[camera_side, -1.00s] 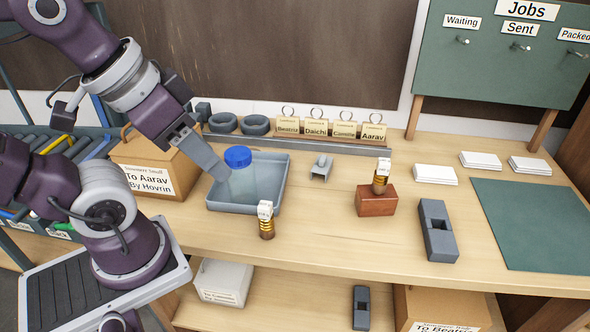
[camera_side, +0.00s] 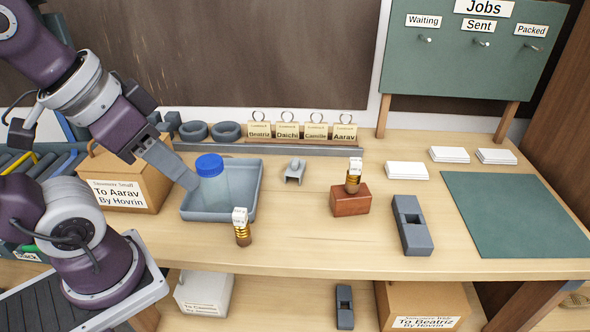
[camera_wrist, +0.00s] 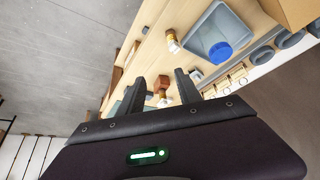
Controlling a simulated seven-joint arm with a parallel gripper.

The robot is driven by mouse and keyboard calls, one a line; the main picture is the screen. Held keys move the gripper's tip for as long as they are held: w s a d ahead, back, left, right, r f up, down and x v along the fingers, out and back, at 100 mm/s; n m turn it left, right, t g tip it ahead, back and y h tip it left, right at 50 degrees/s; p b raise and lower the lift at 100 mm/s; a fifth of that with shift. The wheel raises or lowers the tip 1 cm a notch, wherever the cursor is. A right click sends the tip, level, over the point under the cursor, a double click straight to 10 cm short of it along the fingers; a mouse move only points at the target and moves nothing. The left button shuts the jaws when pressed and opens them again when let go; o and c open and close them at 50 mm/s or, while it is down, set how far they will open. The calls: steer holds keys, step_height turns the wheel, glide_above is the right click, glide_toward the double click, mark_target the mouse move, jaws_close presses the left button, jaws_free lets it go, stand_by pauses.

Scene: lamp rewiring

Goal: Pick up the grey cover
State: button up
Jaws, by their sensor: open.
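A small grey arched piece (camera_side: 294,172), which looks like the grey cover, sits on the bench right of the grey tray (camera_side: 250,212). A longer grey block with a recess (camera_side: 411,225) lies farther right; I cannot tell for certain which piece is called the cover. My gripper (camera_side: 190,182) is open and empty, pointing down beside the blue-capped jar (camera_side: 213,185) at the tray's left side, well left of the arched piece. In the wrist view my gripper's two fingers (camera_wrist: 172,88) stand apart, with the bench beyond them; the small grey piece (camera_wrist: 196,74) shows near the right finger.
A lamp holder (camera_side: 242,228) stands in front of the tray. Another (camera_side: 354,177) stands on a red-brown block (camera_side: 350,200). Name tags (camera_side: 301,130) line a rail behind. A cardboard box (camera_side: 125,180) is at left. A green mat (camera_side: 515,215) lies at right.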

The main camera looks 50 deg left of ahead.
steer(key=w+a+f+m+g+y, duration=0.2)
steer(key=a+f+m+g+y, duration=0.15)
steer(key=a, duration=0.35)
steer(key=w+a+f+m+g+y, duration=0.25)
steer(key=a+f+y, duration=0.2)
steer(key=a, duration=0.25)
steer(key=w+a+m+y, duration=0.1)
steer(key=w+m+y, duration=0.1)
steer(key=w+a+m+t+y, duration=0.1)
steer(key=w+a+y, duration=0.1)
steer(key=w, duration=0.1)
steer(key=w+a+f+m+y, duration=0.1)
steer(key=w+a+m, duration=0.1)
steer(key=w, duration=0.1)
steer(key=shift+w+m+t+y, duration=0.25)
steer(key=shift+m+t+y, duration=0.05)
steer(key=shift+t+y, duration=0.1)
steer(key=w+m+t+y, duration=0.2)
steer(key=w+m+t, duration=0.1)
steer(key=w+m, duration=0.15)
steer(key=m+t+h, duration=0.5)
steer(key=m+t, duration=0.5)
steer(key=m, duration=0.3)
glide_above(294, 166)
steer(key=v, duration=0.4)
step_height(294, 166, down, 9)
step_height(294, 166, down, 7)
steer(key=shift+w+a+f, duration=0.1)
steer(key=x, duration=0.5)
jaws_close()
